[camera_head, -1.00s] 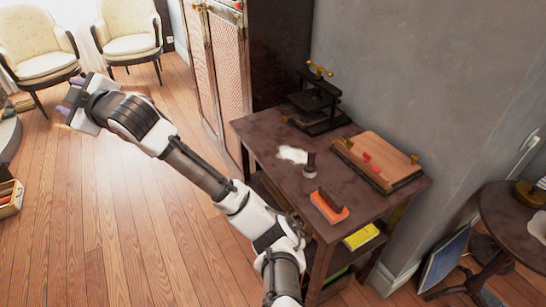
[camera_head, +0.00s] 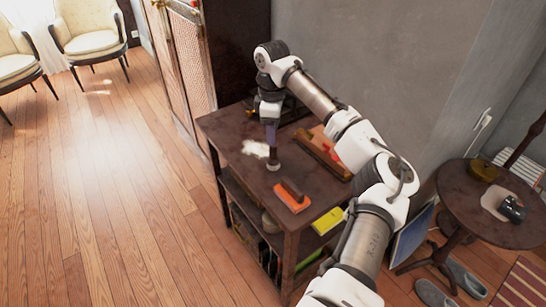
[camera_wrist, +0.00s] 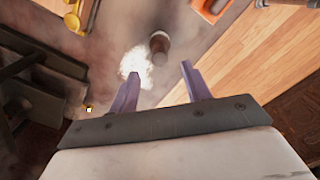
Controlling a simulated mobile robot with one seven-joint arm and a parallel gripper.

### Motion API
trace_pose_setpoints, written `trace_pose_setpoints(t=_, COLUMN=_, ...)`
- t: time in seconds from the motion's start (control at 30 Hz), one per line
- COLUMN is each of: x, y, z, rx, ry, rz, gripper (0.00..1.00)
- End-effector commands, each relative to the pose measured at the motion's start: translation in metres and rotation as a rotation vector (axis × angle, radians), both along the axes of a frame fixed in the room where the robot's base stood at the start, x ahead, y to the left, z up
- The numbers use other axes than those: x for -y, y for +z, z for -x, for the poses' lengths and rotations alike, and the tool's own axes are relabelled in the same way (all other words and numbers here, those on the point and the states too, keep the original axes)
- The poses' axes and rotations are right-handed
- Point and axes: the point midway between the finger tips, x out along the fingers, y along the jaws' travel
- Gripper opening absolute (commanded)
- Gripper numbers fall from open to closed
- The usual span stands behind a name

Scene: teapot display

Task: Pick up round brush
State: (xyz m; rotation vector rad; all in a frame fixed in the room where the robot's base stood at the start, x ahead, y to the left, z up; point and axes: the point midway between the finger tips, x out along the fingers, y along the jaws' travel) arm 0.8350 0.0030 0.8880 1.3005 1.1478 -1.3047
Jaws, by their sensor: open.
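The round brush (camera_head: 273,161) stands upright on the dark wooden table (camera_head: 226,126), beside a white patch. It is a small dark cylinder with a lighter base. In the wrist view the brush (camera_wrist: 159,43) is near the top centre, beyond the fingertips.
An orange block with a dark handle (camera_head: 292,195) lies in front of the brush. White powder (camera_head: 256,149) is left of the brush. A dark press (camera_wrist: 40,80) stands close by. A round table (camera_head: 460,205) is at far right.

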Motion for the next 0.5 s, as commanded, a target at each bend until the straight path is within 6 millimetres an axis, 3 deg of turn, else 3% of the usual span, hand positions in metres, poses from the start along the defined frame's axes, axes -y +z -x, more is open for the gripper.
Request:
trace_pose_setpoints(t=0.1, x=0.0, y=-0.016, z=0.0, rx=0.0, ry=-0.001, rz=0.001, gripper=0.48)
trace_pose_setpoints(t=0.37, x=0.001, y=-0.035, z=0.0, rx=0.001, ry=0.0, rz=0.001, gripper=0.48)
trace_pose_setpoints(t=0.5, x=0.003, y=-0.057, z=0.001, rx=0.0, ry=-0.001, rz=0.001, gripper=0.48)
